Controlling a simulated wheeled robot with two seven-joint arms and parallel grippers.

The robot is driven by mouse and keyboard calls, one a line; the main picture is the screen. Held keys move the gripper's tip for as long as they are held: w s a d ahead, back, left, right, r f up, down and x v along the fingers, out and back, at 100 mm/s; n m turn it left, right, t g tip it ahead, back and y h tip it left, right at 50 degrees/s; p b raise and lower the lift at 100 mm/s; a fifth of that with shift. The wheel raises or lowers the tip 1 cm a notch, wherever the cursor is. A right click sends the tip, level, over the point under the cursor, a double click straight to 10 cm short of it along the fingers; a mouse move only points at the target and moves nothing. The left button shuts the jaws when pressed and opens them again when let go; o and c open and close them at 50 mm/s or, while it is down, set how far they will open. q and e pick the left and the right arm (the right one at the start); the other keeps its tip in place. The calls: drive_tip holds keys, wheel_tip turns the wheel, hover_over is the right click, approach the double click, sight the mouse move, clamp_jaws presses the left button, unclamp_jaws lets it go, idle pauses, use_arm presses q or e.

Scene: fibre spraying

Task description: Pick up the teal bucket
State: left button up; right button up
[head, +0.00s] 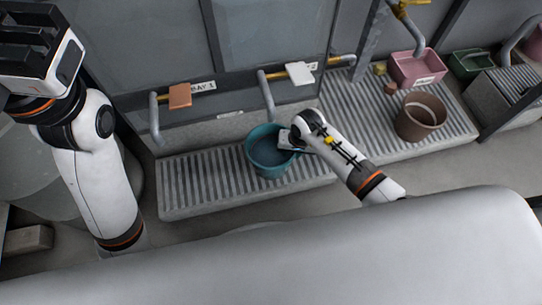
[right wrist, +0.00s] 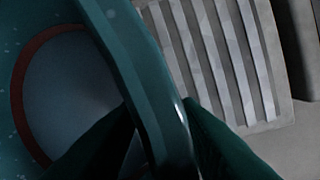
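The teal bucket (head: 268,162) stands upright on, or just over, the left slatted grate, below a pipe spout. It looks dark inside, with a reddish-brown ring seen in the right wrist view. My right gripper (head: 290,141) is at the bucket's right rim. In the right wrist view the bucket's rim (right wrist: 135,75) runs between my two dark fingers (right wrist: 158,105), one inside and one outside. The rim fills the gap, so the gripper looks shut on it. My left gripper (head: 28,45) is raised at the upper left, away from the bucket; its fingers are unclear.
A brown bucket (head: 420,117) stands on the grate to the right. A pink basin (head: 416,69) and a green basin (head: 471,64) are farther right. An orange tag (head: 180,95) and a white tag (head: 299,73) are on the pipes behind. The left grate (head: 195,185) is otherwise clear.

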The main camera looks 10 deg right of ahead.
clamp_jaws()
drive_tip(key=shift+a, duration=0.1)
idle(1.1)
drive_tip(key=shift+w+r, duration=0.15)
